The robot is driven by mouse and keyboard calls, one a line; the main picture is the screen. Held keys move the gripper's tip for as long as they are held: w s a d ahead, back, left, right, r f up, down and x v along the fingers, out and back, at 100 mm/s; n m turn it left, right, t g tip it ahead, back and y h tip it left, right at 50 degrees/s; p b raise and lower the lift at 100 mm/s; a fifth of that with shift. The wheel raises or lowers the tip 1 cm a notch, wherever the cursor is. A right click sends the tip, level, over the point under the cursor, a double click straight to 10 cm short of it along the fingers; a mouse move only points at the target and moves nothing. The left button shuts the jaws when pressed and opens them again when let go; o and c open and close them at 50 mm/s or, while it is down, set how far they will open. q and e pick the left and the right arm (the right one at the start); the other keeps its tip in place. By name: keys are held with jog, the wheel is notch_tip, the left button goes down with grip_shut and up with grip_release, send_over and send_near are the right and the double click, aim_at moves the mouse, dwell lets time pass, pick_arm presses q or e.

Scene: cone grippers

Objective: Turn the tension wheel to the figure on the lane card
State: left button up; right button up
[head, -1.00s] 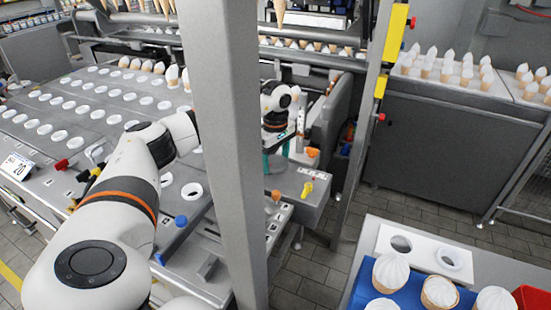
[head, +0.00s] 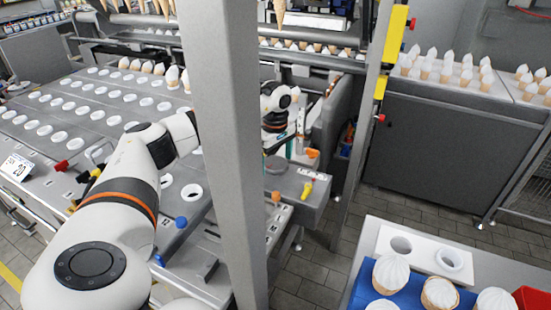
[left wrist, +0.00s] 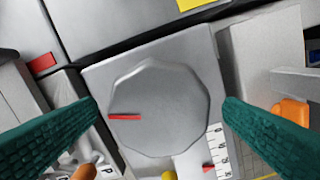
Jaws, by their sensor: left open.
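The tension wheel (left wrist: 160,105) is a grey faceted knob with a red mark pointing left in the left wrist view. It also shows as a grey disc in the head view (head: 277,165), just right of the post. My left gripper (head: 281,138) is open above it. In the left wrist view its green fingers stand on either side of the wheel, holding nothing. A white figure strip (left wrist: 218,150) with a red pointer (left wrist: 208,167) lies at the wheel's lower right; its figures are hard to read. The lane card (head: 16,168) at far left seems to show 20. My right gripper is out of view.
A grey upright post (head: 225,150) hides part of my left arm. Orange (head: 313,153) and yellow (head: 307,190) knobs sit near the wheel. A table with a blue tray (head: 365,285) of filled cones stands at lower right. Floor is clear between.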

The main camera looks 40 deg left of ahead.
aim_at(275, 162)
pick_arm(q)
notch_tip(275, 162, up, 12)
jog(key=b, duration=0.2)
dwell(0.8)
